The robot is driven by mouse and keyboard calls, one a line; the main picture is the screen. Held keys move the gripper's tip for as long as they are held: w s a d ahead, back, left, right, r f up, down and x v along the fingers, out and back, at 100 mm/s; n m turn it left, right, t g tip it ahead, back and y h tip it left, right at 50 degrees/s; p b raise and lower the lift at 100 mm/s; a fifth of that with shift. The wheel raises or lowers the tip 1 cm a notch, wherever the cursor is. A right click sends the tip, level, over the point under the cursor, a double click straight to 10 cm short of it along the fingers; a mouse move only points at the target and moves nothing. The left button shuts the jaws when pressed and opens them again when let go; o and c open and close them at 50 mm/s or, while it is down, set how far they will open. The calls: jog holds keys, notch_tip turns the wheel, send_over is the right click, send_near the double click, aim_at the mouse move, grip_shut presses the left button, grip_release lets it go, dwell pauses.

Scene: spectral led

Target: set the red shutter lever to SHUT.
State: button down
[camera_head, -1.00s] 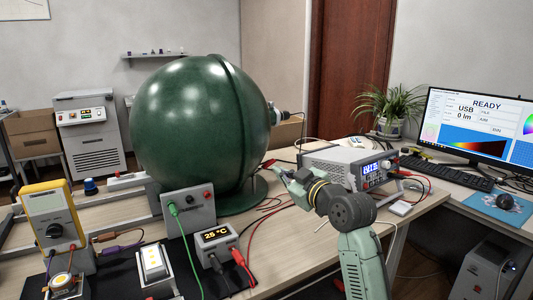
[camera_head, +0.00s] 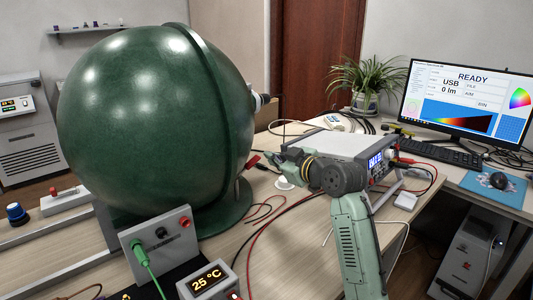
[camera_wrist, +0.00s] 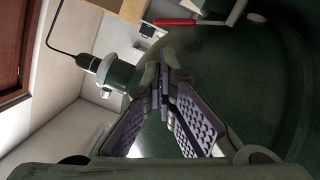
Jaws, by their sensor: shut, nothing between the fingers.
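The red lever (camera_head: 253,161) shows as a small red bar by the lower right side of the green sphere (camera_head: 150,110). In the wrist view a red bar (camera_wrist: 175,22), joined to a pale grey part, lies near the top, beyond my fingertips. I cannot read any SHUT marking near it. My gripper (camera_head: 270,157) is close to the lever in the head view, to its right. In the wrist view my gripper (camera_wrist: 160,88) is shut and empty, with the sphere's dark green surface behind it. The gap between fingertips and lever looks small but is hard to judge.
A black-bodied fitting with a cable (camera_wrist: 88,62) sticks out from the sphere. A bench power supply (camera_head: 345,147) stands right of my gripper. Red and black cables (camera_head: 290,215) cross the table. A temperature box (camera_head: 208,279) and a grey socket box (camera_head: 160,240) stand in front.

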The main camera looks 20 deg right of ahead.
jog(key=p, duration=0.2)
send_over(246, 168)
jog(key=s+d, duration=0.2)
jog(key=d, duration=0.2)
jog(key=f, duration=0.1)
jog(key=shift+w+a+f, duration=0.2)
jog(key=shift+w+f, duration=0.2)
jog(key=shift+w, duration=0.05)
jog(key=shift+w+f, duration=0.1)
jog(key=shift+w, duration=0.05)
